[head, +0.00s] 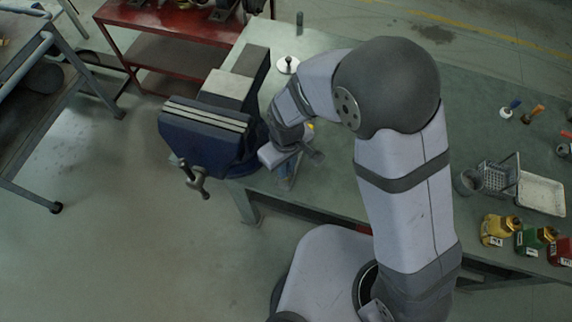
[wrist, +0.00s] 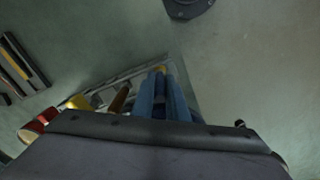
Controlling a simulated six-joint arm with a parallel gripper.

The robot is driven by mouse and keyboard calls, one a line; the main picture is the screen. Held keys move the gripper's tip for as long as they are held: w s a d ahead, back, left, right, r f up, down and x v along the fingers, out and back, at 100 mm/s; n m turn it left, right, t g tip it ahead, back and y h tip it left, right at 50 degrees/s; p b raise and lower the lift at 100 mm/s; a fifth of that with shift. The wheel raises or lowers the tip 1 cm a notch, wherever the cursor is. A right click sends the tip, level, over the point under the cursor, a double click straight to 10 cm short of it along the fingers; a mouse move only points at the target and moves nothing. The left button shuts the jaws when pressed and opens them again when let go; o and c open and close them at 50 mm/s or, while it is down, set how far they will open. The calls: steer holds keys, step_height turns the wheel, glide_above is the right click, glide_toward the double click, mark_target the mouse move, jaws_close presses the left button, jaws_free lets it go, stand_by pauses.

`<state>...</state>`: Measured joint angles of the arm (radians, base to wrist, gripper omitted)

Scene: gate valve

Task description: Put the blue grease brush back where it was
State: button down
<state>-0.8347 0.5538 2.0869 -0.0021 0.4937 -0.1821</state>
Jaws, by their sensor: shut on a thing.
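My gripper (head: 285,180) is low beside the front right of the blue vise, over the bench edge. In the wrist view its fingers (wrist: 164,98) point away from the camera and are shut on a narrow blue thing (wrist: 159,104), which I take to be the blue grease brush. A small yellow end shows just beyond the fingertips. Most of the held thing is hidden by the fingers and wrist, so its tilt is unclear.
The blue vise (head: 205,137) stands close left of my gripper. At the right of the green bench (head: 330,205) are small blue- and orange-topped pieces (head: 537,111), a wire basket (head: 497,178), a white tray (head: 541,193) and coloured bottles (head: 497,230).

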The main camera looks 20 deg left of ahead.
steer(key=shift+f, duration=0.2)
steer(key=c, duration=1.7)
jaws_free()
steer(key=shift+c, duration=0.2)
steer(key=shift+r, duration=0.1)
step_height(320, 180, up, 12)
steer(key=shift+r+b, duration=0.15)
steer(key=shift+b, duration=1.1)
steer(key=shift+d, duration=0.15)
